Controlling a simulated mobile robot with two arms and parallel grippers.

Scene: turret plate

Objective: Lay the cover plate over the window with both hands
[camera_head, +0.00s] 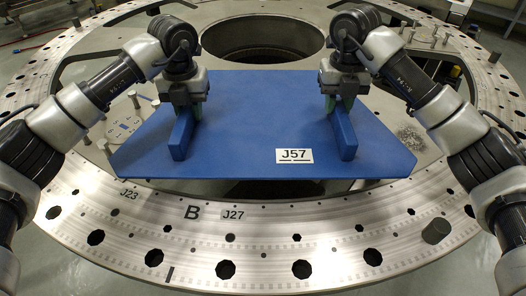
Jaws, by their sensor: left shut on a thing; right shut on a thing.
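The blue cover plate (250,125) is a wide flat panel with two raised blue bar handles and a white label reading J57. My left gripper (186,106) is shut on the left handle (181,138). My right gripper (342,102) is shut on the right handle (342,136). The plate spans the middle of the metal turret ring, and its near edge lies close to the ring's inner edge. The window is not visible; the plate may hide it. I cannot tell whether the plate rests on the structure or hangs above it.
The metal ring (190,250) with round holes and labels J23, B and J27 curves around the front. A dark round opening (262,38) lies behind the plate. A short cylinder (436,231) stands on the ring at right. A round plate with holes (123,127) is at left.

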